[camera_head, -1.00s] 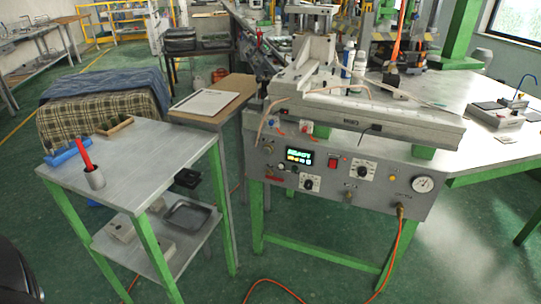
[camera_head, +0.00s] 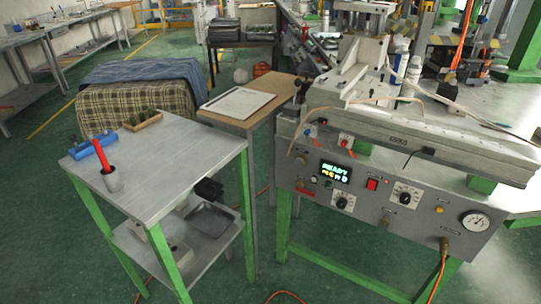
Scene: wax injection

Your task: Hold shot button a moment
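The wax injection machine stands on the bench at the right, with a grey control panel (camera_head: 400,222) on its front. The panel carries a lit display (camera_head: 335,172) that appears to read READY. Beside it are a red switch (camera_head: 372,184), black knobs (camera_head: 404,198), a small yellow button (camera_head: 439,209) and a pressure gauge (camera_head: 474,221). Small round controls (camera_head: 328,184) sit just under the display. The labels are too small to tell which control is the shot button. Neither of my grippers is in view, and nothing touches the panel.
A side table (camera_head: 265,85) carries a white board. An orange hose (camera_head: 437,280) hangs below the panel.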

